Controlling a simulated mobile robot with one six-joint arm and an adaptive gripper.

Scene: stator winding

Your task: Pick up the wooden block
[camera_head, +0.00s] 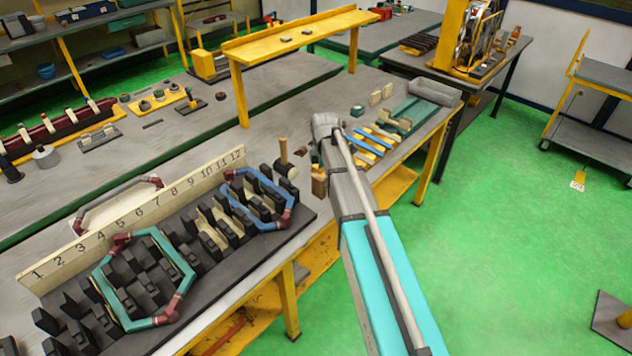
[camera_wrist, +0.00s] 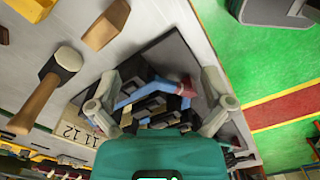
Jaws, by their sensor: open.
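The wooden block (camera_head: 319,181) is a small brown block on the workbench near its front edge, partly hidden by my arm. In the wrist view a tan wooden block (camera_wrist: 106,25) lies at the top, above and left of the fingers and outside them. My gripper (camera_wrist: 158,76) is open and empty, its two grey fingers wide apart. Between them the view shows the dark slot board and a blue coil further off. In the head view my arm's end is over the bench beside the block; the fingers cannot be made out there.
A mallet (camera_head: 284,158) stands left of the block; it also shows in the wrist view (camera_wrist: 48,88). The dark slot board (camera_head: 290,222) with blue (camera_head: 262,181) and teal (camera_head: 190,262) coils lies at the front left. Blue-handled tools (camera_head: 372,140) and a grey tray (camera_head: 435,92) are beyond.

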